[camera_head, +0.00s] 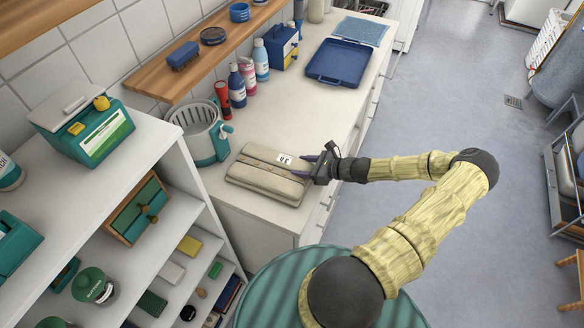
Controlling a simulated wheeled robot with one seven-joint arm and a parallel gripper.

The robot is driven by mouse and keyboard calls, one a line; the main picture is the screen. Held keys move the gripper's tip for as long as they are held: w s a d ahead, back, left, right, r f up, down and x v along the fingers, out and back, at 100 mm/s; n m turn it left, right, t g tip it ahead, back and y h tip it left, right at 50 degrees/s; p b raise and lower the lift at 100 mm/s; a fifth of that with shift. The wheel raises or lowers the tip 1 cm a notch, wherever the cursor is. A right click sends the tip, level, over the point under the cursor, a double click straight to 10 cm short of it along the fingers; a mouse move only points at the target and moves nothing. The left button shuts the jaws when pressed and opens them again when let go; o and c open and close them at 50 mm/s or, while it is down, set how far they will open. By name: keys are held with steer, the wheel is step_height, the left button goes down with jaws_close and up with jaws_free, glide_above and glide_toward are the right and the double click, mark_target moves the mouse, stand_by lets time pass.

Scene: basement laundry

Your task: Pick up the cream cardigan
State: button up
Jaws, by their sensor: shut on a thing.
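The cream cardigan (262,178) lies folded flat on the near end of the white counter, with buttons along its front and a small white tag on top. My gripper (308,166) comes in from the right, and its dark fingers are shut on the cardigan's right edge. The cardigan appears to rest on the counter still; I cannot make out any gap beneath it. The exact grip between the fingertips is small and partly hidden.
A grey-and-teal basket (203,133) stands close behind the cardigan at left. Bottles and a red flashlight (222,101) line the wall. A blue tray (340,62) lies farther along the counter. White shelves (150,160) stand at left. The counter between cardigan and tray is clear.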

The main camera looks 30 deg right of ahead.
step_height(320, 180, up, 10)
steer(key=shift+f+b, duration=0.1)
steer(key=shift+b, duration=1.05)
